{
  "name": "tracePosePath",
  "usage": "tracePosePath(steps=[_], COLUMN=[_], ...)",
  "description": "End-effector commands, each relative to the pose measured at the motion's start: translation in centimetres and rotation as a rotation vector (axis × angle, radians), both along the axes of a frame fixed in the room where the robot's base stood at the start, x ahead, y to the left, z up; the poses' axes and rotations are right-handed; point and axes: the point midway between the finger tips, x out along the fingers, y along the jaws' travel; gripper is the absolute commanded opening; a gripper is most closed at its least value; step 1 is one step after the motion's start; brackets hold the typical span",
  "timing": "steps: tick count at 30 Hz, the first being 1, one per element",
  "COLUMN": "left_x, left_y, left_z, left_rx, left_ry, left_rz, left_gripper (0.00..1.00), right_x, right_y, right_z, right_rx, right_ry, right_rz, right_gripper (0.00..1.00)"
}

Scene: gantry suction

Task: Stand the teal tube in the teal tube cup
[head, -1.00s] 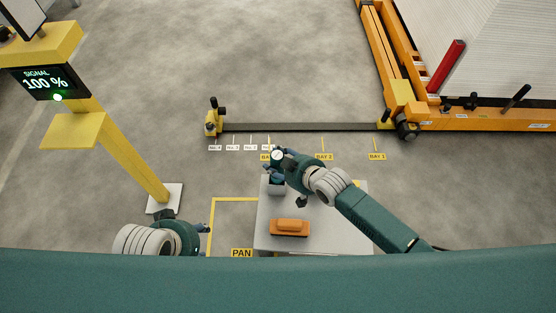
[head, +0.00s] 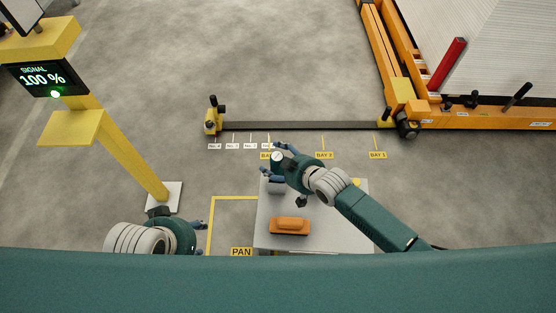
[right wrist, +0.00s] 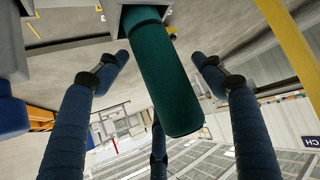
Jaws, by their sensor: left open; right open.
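The teal tube (right wrist: 165,80) shows large in the right wrist view. Its one end is at a grey block-like holder (right wrist: 180,14), which looks like the cup, and its other end is free. How deep it sits is hidden. My right gripper (right wrist: 162,58) is open, with its fingers apart on either side of the tube and not touching it. In the head view my right gripper (head: 272,160) is above the grey holder (head: 277,188) on the table; the tube cannot be made out there. My left gripper (head: 202,239) is open and empty, left of the table.
The grey table (head: 330,236) bears an orange-brown block (head: 289,226) near its front. A yellow signal post (head: 128,150) stands at left. A dark rail (head: 300,126) lies on the floor beyond, with an orange gantry frame (head: 480,118) at right.

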Motion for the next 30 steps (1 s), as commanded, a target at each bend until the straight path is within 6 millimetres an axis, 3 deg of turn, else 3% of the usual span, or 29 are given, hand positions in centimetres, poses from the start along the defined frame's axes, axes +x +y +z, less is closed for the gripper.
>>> tracePosePath(steps=[7,21,30], left_x=[-0.1,-0.1,-0.1], left_y=[0.0,0.0,0.0], left_z=[-0.2,-0.2,-0.1], left_rx=[0.001,0.000,0.000], left_ry=[0.004,0.003,0.003], left_rz=[0.000,0.000,0.000], left_gripper=[0.45,0.45,0.45], right_x=[-1.1,-6.6,-7.5], right_y=[-0.9,-5.1,-5.8], right_z=[0.9,6.5,7.5], right_rx=[-0.001,0.000,0.001], right_ry=[0.001,-0.001,-0.002], right_rz=[0.000,0.001,0.000], right_gripper=[0.68,0.68,0.68])
